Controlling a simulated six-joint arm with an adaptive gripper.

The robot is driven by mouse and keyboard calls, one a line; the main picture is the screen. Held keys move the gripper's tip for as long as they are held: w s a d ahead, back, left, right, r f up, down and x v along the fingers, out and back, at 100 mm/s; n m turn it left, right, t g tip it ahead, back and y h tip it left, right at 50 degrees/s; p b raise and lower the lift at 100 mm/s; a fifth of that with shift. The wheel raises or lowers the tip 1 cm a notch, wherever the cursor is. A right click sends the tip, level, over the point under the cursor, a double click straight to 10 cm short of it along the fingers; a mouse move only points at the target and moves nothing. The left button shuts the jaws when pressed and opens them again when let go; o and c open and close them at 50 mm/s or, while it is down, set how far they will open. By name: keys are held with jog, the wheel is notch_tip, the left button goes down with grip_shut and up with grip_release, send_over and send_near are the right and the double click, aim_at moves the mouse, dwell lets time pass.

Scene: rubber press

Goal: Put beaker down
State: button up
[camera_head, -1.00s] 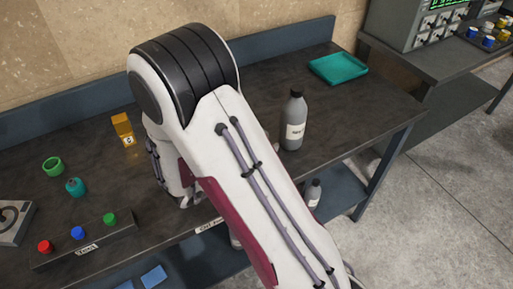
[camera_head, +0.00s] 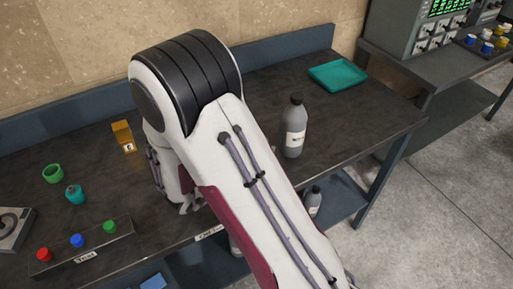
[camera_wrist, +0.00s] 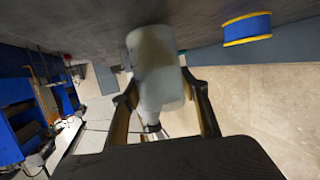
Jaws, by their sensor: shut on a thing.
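In the wrist view, a pale, cloudy, rounded vessel (camera_wrist: 155,68), which I take to be the beaker, is between the two fingers of my gripper (camera_wrist: 163,92). The gripper is shut on it. A narrow dark end of the vessel points toward the palm, and its wide end faces the dark grey surface at the top of the picture. I cannot tell whether it touches that surface. In the head view, my own arm hides the vessel and most of the gripper.
A blue cylinder with yellow rims (camera_wrist: 247,28) is close to the vessel in the wrist view. On the dark bench (camera_head: 345,118) stand a grey bottle (camera_head: 294,128), a teal tray (camera_head: 338,75), an orange block (camera_head: 123,136) and a button box (camera_head: 85,256). The bench's right end has free room.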

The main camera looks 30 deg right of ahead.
notch_tip(320, 180, up, 9)
dwell(1.3)
jog(key=shift+r, duration=0.2)
dwell(0.9)
jog(key=w+a+r+n+t+y, duration=0.2)
jog(key=w+a+n+t+y, duration=0.25)
jog(key=w+a, duration=0.4)
jog(key=w+a+r+n+t+y, duration=0.3)
jog(key=w+a+n+t+y, duration=0.15)
jog(key=w+a, duration=0.45)
jog(key=s+a+f+n+g+y, duration=0.1)
jog(key=a+n+y, duration=0.4)
jog(key=a, duration=0.6)
jog(key=s+a+f+n+g+y, duration=0.1)
jog(key=a+n+y, duration=0.4)
jog(key=a, duration=0.6)
notch_tip(320, 180, down, 3)
jog(key=shift+s+a+r+y, duration=0.15)
jog(key=shift+s+a+y, duration=0.05)
jog(key=shift+s+y, duration=0.55)
